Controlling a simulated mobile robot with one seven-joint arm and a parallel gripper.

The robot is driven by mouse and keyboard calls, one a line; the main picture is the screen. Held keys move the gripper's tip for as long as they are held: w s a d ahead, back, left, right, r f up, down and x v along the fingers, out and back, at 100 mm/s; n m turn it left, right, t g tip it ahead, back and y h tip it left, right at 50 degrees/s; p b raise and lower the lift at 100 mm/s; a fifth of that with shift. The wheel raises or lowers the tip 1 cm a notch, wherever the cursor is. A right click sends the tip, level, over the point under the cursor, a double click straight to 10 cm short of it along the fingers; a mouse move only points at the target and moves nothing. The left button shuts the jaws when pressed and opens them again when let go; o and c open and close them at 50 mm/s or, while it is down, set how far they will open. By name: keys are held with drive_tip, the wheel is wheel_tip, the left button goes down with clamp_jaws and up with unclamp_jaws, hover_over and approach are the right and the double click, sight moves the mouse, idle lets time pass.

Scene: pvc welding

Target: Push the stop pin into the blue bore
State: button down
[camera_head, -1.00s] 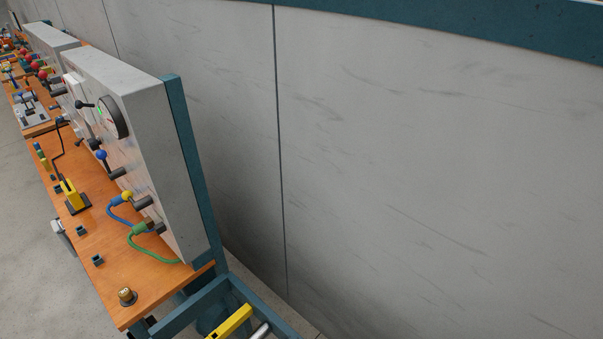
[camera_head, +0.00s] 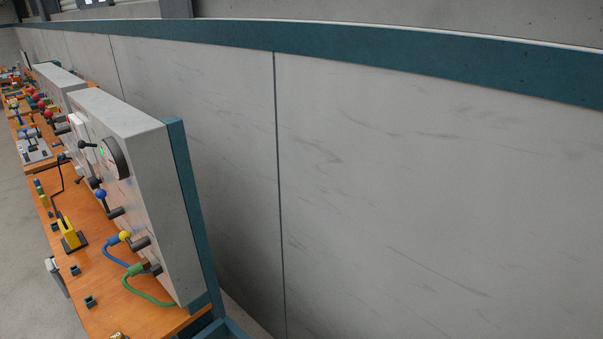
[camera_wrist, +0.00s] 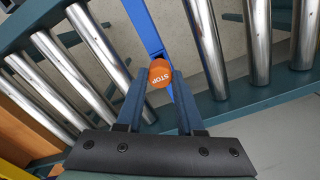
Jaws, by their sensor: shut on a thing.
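In the wrist view, my gripper (camera_wrist: 160,85) is shut on an orange stop pin (camera_wrist: 160,73). The pin's head carries the word STOP and sits between the two dark blue fingertips. A bright blue bar (camera_wrist: 144,25) runs from the top edge down to behind the pin, and a blue part also shows just past the right fingertip. The pin's shaft is hidden, and I cannot tell whether the pin touches the blue part. No bore opening is visible. My gripper is not in the head view.
Silver rollers (camera_wrist: 205,45) in a dark teal frame (camera_wrist: 270,92) lie around the gripper in the wrist view. In the head view, an orange bench (camera_head: 107,315) with a grey panel box (camera_head: 160,165) stands at left, beside a grey wall (camera_head: 430,180).

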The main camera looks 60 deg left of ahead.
drive_tip(key=shift+f+b, duration=1.4)
drive_tip(key=shift+f, duration=0.45)
drive_tip(key=shift+c, duration=2.3)
unclamp_jaws()
drive_tip(key=shift+r, duration=0.15)
wheel_tip(320, 180, up, 13)
drive_tip(key=shift+w, duration=0.15)
